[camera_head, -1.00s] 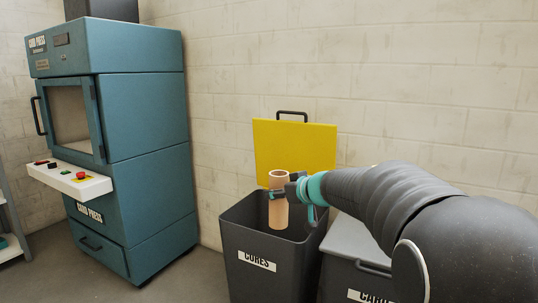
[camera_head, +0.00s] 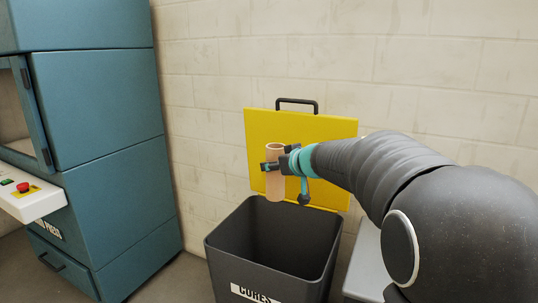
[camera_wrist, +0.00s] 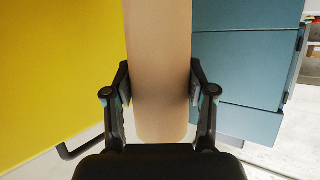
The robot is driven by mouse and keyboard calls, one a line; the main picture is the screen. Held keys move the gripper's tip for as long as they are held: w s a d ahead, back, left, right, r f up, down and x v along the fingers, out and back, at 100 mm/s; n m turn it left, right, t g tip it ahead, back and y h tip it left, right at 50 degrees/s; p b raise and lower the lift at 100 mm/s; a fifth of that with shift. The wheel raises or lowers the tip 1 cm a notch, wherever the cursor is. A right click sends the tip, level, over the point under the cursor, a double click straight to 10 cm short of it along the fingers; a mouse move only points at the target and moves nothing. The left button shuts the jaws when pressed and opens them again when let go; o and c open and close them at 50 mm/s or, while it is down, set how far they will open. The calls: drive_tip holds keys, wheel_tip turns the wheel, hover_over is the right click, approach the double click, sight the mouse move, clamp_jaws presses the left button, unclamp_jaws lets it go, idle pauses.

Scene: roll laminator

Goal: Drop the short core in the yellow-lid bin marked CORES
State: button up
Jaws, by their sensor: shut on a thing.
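The short core (camera_head: 275,180) is a tan cardboard tube held upright in my gripper (camera_head: 272,166). In the wrist view the core (camera_wrist: 158,70) stands between both fingers (camera_wrist: 160,90), which press on its sides. The dark bin marked CORES (camera_head: 225,262) has its yellow lid (camera_head: 330,130) raised against the wall. The lid also fills the left of the wrist view (camera_wrist: 50,75).
A grey-lidded bin (camera_head: 365,265) stands to the right, partly hidden by my arm. A blue-green press (camera_head: 100,120) with a white button panel (camera_head: 35,200) stands to the left. A pale block wall (camera_head: 210,100) is behind.

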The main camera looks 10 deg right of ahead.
sight(275, 185)
drive_tip(key=shift+w+a+f+b, duration=0.1)
drive_tip(key=shift+w+f+b, duration=0.1)
drive_tip(key=shift+f, duration=1.55)
drive_tip(key=shift+w+a+f+b, duration=0.1)
drive_tip(key=shift+f+b, duration=0.1)
drive_tip(key=shift+f, duration=1.5)
drive_tip(key=o, duration=1.3)
drive_tip(key=shift+d, duration=0.1)
drive_tip(key=v, duration=1.2)
